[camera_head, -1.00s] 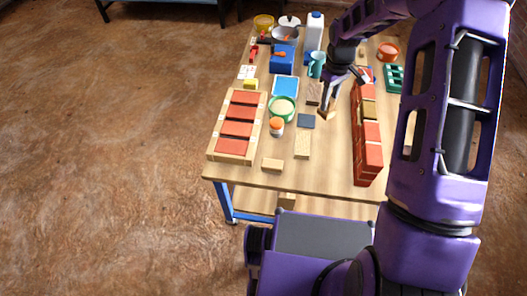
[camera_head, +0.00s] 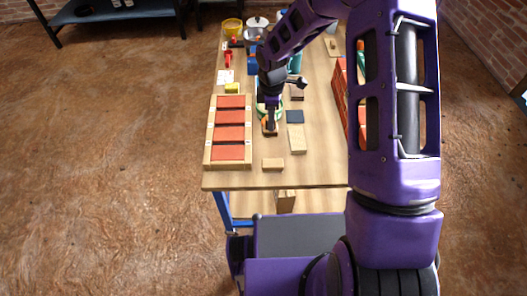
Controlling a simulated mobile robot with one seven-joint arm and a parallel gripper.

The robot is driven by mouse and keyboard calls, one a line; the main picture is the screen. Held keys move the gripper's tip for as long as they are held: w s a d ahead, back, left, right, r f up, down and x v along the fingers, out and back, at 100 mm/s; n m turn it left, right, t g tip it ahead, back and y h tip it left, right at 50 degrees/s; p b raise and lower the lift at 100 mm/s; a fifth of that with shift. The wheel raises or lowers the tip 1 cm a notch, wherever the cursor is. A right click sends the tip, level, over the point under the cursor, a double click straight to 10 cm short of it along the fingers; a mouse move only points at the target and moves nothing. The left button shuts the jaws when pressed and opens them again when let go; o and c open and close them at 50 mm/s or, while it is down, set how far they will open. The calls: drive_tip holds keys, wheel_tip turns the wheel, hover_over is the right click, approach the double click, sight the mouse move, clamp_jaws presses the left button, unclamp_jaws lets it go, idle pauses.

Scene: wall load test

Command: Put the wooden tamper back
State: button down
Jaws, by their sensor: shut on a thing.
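My gripper (camera_head: 270,122) points down over the left-middle of the table (camera_head: 327,170), just right of the rack of red bricks. It is shut on a small brown wooden piece (camera_head: 270,130), which appears to be the wooden tamper. The piece is small and partly covered by the fingers, and I cannot tell whether it touches the tabletop. The green-rimmed bowl (camera_head: 261,111) is right behind the gripper and mostly hidden by it. The small jar with an orange top that stood in front of the bowl is hidden by the gripper.
A wooden rack with red bricks (camera_head: 230,133) lies to the left. Wooden blocks (camera_head: 297,139) (camera_head: 273,164) and a dark square (camera_head: 295,116) lie nearby. The red brick wall (camera_head: 340,93) stands to the right, partly behind my arm. Pots and a yellow bowl (camera_head: 232,27) crowd the back.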

wheel_tip(320, 180, down, 10)
drive_tip(key=shift+b, duration=0.85)
drive_tip(key=shift+f, duration=0.15)
drive_tip(key=c, duration=0.6)
unclamp_jaws()
drive_tip(key=shift+o, duration=0.2)
wheel_tip(320, 180, up, 12)
drive_tip(key=shift+s+r+p, duration=0.1)
drive_tip(key=shift+r+p, duration=0.05)
drive_tip(key=shift+p, duration=0.85)
drive_tip(key=shift+a, duration=0.1)
